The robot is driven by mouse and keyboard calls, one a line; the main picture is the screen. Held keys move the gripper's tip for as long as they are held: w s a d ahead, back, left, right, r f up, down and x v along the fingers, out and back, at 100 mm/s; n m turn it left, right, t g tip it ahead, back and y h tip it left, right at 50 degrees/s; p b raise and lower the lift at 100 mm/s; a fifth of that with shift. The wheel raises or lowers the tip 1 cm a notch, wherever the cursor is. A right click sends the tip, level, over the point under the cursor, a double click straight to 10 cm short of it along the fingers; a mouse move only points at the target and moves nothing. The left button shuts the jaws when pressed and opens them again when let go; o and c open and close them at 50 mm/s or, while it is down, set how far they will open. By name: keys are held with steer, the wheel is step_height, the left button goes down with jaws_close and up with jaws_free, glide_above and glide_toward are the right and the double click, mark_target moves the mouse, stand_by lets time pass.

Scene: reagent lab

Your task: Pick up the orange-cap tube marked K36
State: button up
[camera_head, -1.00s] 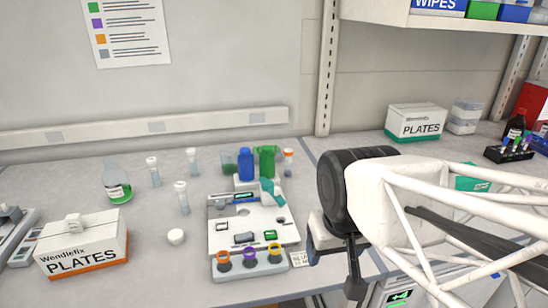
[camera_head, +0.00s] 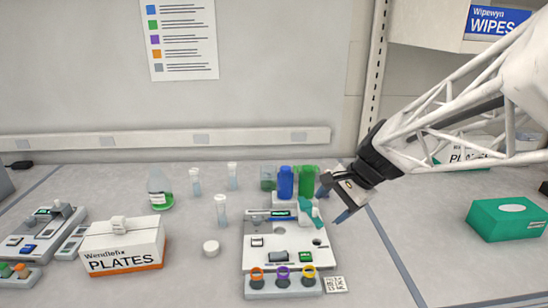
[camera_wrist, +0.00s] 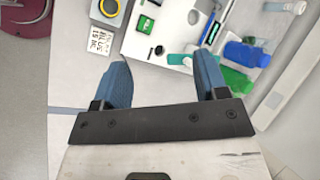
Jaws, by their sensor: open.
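No mark K36 is legible, and I cannot tell which item bears it. An orange-topped item (camera_head: 20,270) stands at the far left edge, next to a green-topped one. An orange ring (camera_head: 257,274) sits on the front block of the white device (camera_head: 256,238), beside a purple and a yellow ring. The orange-topped tube seen earlier right of the green bottle does not show now. My gripper (camera_head: 334,202) is open and empty above the bench, at the device's right side. In the wrist view its blue fingers (camera_wrist: 162,64) are spread with nothing between them.
A blue bottle (camera_head: 286,183) and a green bottle (camera_head: 307,179) stand behind the device. Several pale-capped tubes (camera_head: 221,208) and a plates box (camera_head: 122,246) are left of it. A green tissue box (camera_head: 507,220) stands right. The front right bench is clear.

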steer(key=w+d+f+m+t+y, duration=0.1)
steer(key=w+d+f+m+t, duration=0.1)
steer(key=w, duration=0.8)
steer(key=w+d+f+m+t+y, duration=0.2)
steer(key=w+d+f+m, duration=0.2)
steer(key=w+d+m, duration=0.3)
steer(key=w+d+f+m+t+y, duration=0.1)
steer(key=w+d+f+m, duration=0.3)
steer(key=w, duration=1)
steer(key=d+m+t, duration=0.1)
steer(key=m, duration=0.1)
steer(key=shift+m+t+y, duration=0.3)
steer(key=shift+x, duration=1.3)
steer(key=shift+s, duration=0.1)
steer(key=shift+x, duration=2.65)
steer(key=shift+s+f, duration=0.1)
steer(key=shift+f, duration=0.1)
